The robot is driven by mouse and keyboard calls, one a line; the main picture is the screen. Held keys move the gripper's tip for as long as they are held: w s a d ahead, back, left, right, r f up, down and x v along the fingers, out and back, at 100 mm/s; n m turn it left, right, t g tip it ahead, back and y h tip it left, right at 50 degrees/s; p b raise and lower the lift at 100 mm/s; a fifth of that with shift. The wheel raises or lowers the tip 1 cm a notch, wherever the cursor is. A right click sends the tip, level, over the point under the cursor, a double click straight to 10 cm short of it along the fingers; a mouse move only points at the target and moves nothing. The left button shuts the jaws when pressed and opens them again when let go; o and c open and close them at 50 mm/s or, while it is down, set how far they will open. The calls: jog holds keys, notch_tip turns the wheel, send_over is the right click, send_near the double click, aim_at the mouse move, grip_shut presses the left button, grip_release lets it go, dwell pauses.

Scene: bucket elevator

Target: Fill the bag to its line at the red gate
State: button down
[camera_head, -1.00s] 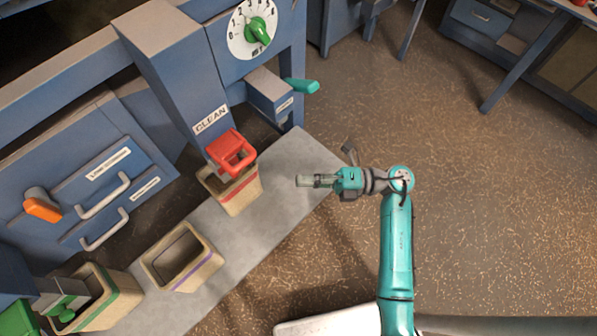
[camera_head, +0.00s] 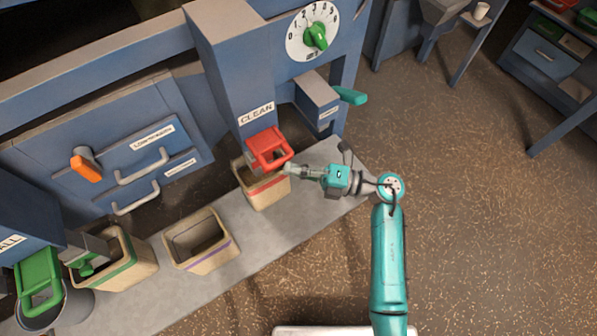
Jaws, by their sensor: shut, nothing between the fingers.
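The red gate (camera_head: 269,149) is a red loop handle at the foot of the blue chute labelled CLEAN (camera_head: 254,113). Below it a tan bag (camera_head: 266,192) with a red line stands open on the grey slab. The gate and chute cover part of its mouth, and its fill level cannot be seen. My gripper (camera_head: 290,169) is shut and empty. Its fingertips are right beside the lower right corner of the red gate, over the bag's right rim; I cannot tell whether they touch.
A bag with a purple line (camera_head: 205,257) and one with a green line (camera_head: 130,268) stand to the left. A green gate (camera_head: 38,281) is over a bucket (camera_head: 75,305). A dial (camera_head: 313,32), teal handle (camera_head: 350,95) and orange handle (camera_head: 87,168) are on the machine. Floor at right is clear.

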aim_at(285, 156)
jog(key=w+a, duration=0.2)
jog(key=w, duration=0.1)
jog(key=shift+w+a, duration=0.2)
jog(key=shift+w+r, duration=0.1)
jog(key=shift+w, duration=0.05)
dwell(0.3)
